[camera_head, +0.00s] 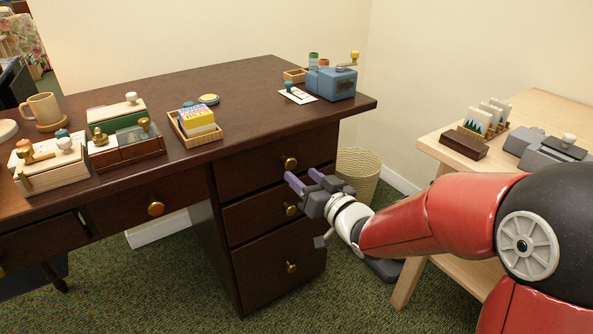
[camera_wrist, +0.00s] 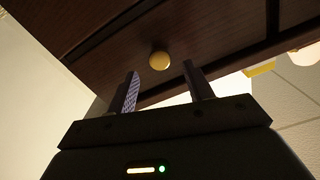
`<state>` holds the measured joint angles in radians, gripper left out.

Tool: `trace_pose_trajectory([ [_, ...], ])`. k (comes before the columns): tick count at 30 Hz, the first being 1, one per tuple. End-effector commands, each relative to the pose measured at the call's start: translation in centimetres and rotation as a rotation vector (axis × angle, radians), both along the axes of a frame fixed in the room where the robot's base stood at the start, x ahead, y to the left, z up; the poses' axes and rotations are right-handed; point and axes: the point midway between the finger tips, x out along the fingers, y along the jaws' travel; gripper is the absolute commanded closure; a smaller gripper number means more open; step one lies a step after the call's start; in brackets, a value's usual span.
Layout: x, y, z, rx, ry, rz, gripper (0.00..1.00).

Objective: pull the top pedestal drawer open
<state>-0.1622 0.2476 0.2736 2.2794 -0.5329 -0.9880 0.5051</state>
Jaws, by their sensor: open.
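The top pedestal drawer (camera_head: 248,172) is in the right-hand side of the dark wooden desk and looks shut. Its round brass knob (camera_head: 289,162) shows in the head view just above and beyond my gripper (camera_head: 301,176). My gripper is open and empty, its two purple fingers pointing toward the drawer front. In the wrist view the knob (camera_wrist: 160,60) sits between the lines of the two fingers, just beyond the tips of my gripper (camera_wrist: 160,68). The fingers do not appear to touch it.
Two more drawers with brass knobs are below, the middle one (camera_head: 255,215) and the bottom one (camera_head: 265,270). A wicker basket (camera_head: 358,172) stands behind my gripper. A light wooden table (camera_head: 540,110) is at right. Boxes and a mug (camera_head: 42,108) stand on the desk.

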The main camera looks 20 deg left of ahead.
Motion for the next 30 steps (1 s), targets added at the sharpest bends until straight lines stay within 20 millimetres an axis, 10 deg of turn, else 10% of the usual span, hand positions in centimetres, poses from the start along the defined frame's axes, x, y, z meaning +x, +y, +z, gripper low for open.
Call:
trace_pose_trajectory([
  [19,2.8,3.2,0.0,-0.002,0.000,-0.003,0.50],
  [30,2.8,3.2,0.0,-0.001,0.000,-0.003,0.98],
])
